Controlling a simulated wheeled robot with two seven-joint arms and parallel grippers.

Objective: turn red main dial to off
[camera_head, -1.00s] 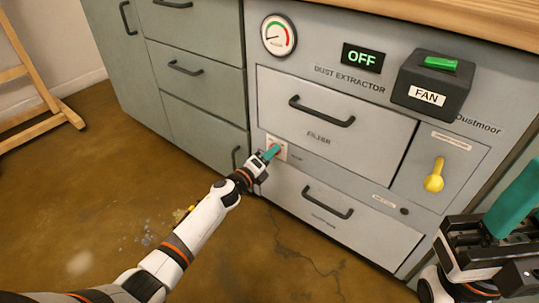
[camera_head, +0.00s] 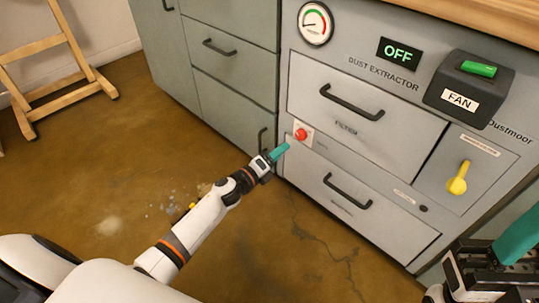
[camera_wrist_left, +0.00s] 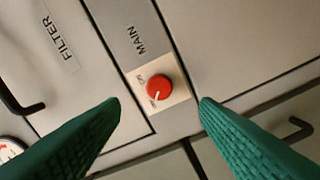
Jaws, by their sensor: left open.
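The red main dial (camera_head: 301,134) sits on a pale square plate on the grey dust extractor front. In the left wrist view the dial (camera_wrist_left: 159,86) shows a white mark pointing down toward the lower of two small labels, too blurred to read surely. My left gripper (camera_head: 281,151), with teal fingers, is just left of and below the dial, apart from it. In the wrist view its fingers (camera_wrist_left: 160,103) are spread to either side of the dial, holding nothing. My right gripper (camera_head: 518,240) is partly in view at the lower right; its jaw gap is not clear.
A display (camera_head: 398,53) reads OFF. A gauge (camera_head: 315,23), a FAN box (camera_head: 468,87) with a green switch and a yellow lever (camera_head: 458,178) are on the extractor. Drawer handles (camera_head: 351,102) stick out. A wooden easel (camera_head: 55,70) stands left.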

